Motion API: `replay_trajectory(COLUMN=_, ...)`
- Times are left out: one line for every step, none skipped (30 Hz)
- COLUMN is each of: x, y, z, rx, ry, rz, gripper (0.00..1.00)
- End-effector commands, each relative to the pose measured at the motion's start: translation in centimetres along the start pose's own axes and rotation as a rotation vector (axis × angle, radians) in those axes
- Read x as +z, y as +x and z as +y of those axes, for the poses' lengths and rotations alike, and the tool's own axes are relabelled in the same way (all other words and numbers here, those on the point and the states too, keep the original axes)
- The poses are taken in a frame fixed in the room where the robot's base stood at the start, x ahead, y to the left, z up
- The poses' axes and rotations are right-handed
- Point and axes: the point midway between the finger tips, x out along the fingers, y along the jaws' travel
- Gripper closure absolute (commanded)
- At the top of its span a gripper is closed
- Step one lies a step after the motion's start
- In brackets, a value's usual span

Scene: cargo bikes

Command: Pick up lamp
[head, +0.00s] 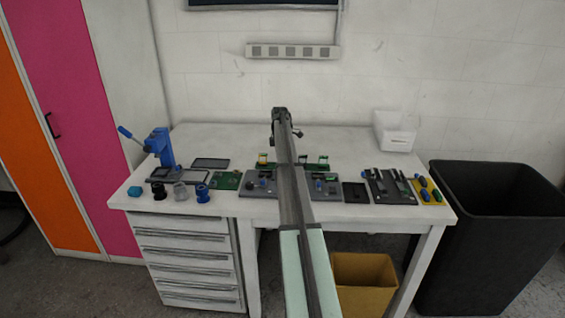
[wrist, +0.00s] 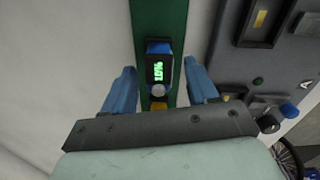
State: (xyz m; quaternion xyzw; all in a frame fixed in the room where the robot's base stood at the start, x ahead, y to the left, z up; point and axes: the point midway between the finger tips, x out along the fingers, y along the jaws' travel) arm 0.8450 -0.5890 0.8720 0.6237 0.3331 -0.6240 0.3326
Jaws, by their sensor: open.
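In the wrist view, a small blue-and-black device (wrist: 158,68) with a lit green display sits on a green strip (wrist: 146,20). I cannot tell for sure that it is the lamp. My gripper (wrist: 161,84) is open, its two blue fingers on either side of the device with gaps between; nothing is held. In the head view, my gripper (head: 285,135) is over the middle of the workbench. My arm hides part of the green strip (head: 313,167) and what stands there. Small upright items (head: 323,160) stand on the strip.
The white workbench (head: 230,140) holds grey trays (head: 328,188), a blue press (head: 160,147), dark panels (head: 390,187) and small round parts (head: 203,194). A white bin (head: 394,132) stands at the back right. The bench behind the strip is mostly clear, up to the wall.

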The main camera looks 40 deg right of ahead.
Motion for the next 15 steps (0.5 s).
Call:
replay_trajectory(x=0.0, y=0.44, z=-0.02, rx=0.0, ry=0.0, rz=0.0, gripper=0.42)
replay_trajectory(x=0.0, y=0.58, z=-0.01, rx=0.0, ry=0.0, rz=0.0, gripper=0.42)
replay_trajectory(x=0.0, y=0.7, z=0.0, rx=0.0, ry=0.0, rz=0.0, gripper=0.42)
replay_trajectory(x=0.0, y=0.73, z=0.01, rx=0.001, ry=0.0, rz=0.0, gripper=0.42)
replay_trajectory(x=0.0, y=0.74, z=0.02, rx=0.001, ry=0.0, rz=0.0, gripper=0.42)
replay_trajectory(x=0.0, y=0.72, z=0.02, rx=0.001, ry=0.0, rz=0.0, gripper=0.42)
replay_trajectory(x=0.0, y=0.71, z=0.02, rx=0.001, ry=0.0, rz=0.0, gripper=0.42)
replay_trajectory(x=0.0, y=0.71, z=0.03, rx=0.001, ry=0.0, rz=0.0, gripper=0.42)
replay_trajectory(x=0.0, y=0.71, z=0.03, rx=0.001, ry=0.0, rz=0.0, gripper=0.43)
replay_trajectory(x=0.0, y=0.71, z=0.03, rx=0.001, ry=0.0, rz=0.0, gripper=0.45)
replay_trajectory(x=0.0, y=0.71, z=0.03, rx=0.001, ry=0.0, rz=0.0, gripper=0.48)
replay_trajectory(x=0.0, y=0.71, z=0.02, rx=0.001, ry=0.0, rz=0.0, gripper=0.52)
replay_trajectory(x=0.0, y=0.7, z=0.03, rx=0.001, ry=0.0, rz=0.0, gripper=0.55)
replay_trajectory(x=0.0, y=0.7, z=0.02, rx=0.001, ry=0.0, rz=0.0, gripper=0.58)
replay_trajectory(x=0.0, y=0.7, z=0.02, rx=0.001, ry=0.0, rz=0.0, gripper=0.62)
